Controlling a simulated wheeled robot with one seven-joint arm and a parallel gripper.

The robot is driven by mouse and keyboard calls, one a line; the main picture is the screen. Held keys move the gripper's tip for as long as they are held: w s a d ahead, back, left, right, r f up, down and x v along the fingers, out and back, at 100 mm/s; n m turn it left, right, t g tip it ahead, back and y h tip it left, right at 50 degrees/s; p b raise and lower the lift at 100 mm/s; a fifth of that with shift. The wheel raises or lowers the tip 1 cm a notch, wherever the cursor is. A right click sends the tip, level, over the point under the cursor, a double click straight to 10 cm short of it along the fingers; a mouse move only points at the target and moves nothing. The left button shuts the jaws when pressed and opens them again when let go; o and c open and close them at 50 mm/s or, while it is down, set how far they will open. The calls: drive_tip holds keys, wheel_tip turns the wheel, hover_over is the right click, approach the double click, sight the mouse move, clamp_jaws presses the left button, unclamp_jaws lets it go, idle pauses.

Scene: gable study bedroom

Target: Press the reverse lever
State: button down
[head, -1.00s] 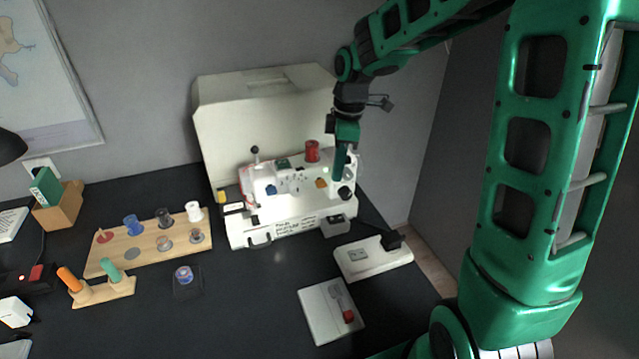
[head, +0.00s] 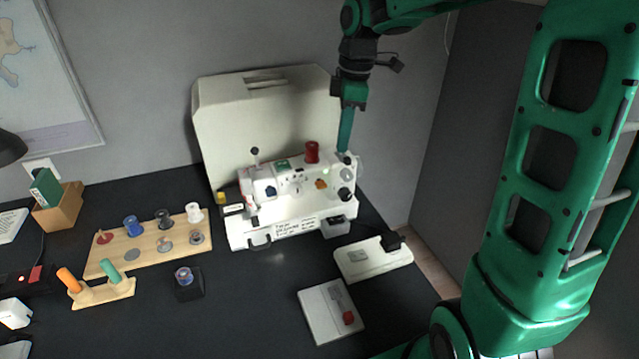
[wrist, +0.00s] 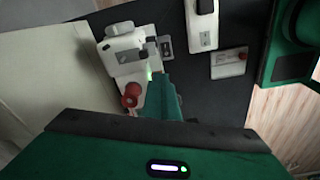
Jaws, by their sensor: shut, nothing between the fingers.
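The white sewing machine (head: 290,185) stands on the dark desk in front of its cream cover. Its right end carries a grey dial (head: 347,174) and a dark knob (head: 345,194); I cannot tell which part is the reverse lever. A red thread spool (head: 312,152) stands on top. My gripper (head: 345,149) is shut and empty, pointing down at the top of the machine's right end; whether it touches is unclear. In the wrist view, its green fingers (wrist: 160,82) reach beside the machine (wrist: 125,48) and the red spool (wrist: 131,95).
The cream cover (head: 225,120) stands close behind the machine. A white pedal-like block (head: 372,262) and a white plate with a red knob (head: 325,312) lie at front right. A wooden spool rack (head: 150,255) is at left.

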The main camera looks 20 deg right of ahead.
sight(322, 184)
drive_tip(key=w+a+r+n+h, duration=0.1)
drive_tip(key=a+r+n, duration=0.3)
drive_tip(key=shift+w+a+r, duration=0.15)
drive_tip(key=shift+w+a, duration=0.15)
drive_tip(key=shift+a, duration=0.05)
wheel_tip(322, 184, down, 14)
drive_tip(key=shift+f, duration=0.1)
idle(0.7)
drive_tip(key=shift+s+f, duration=0.1)
drive_tip(key=shift+f, duration=0.85)
wheel_tip(322, 184, up, 14)
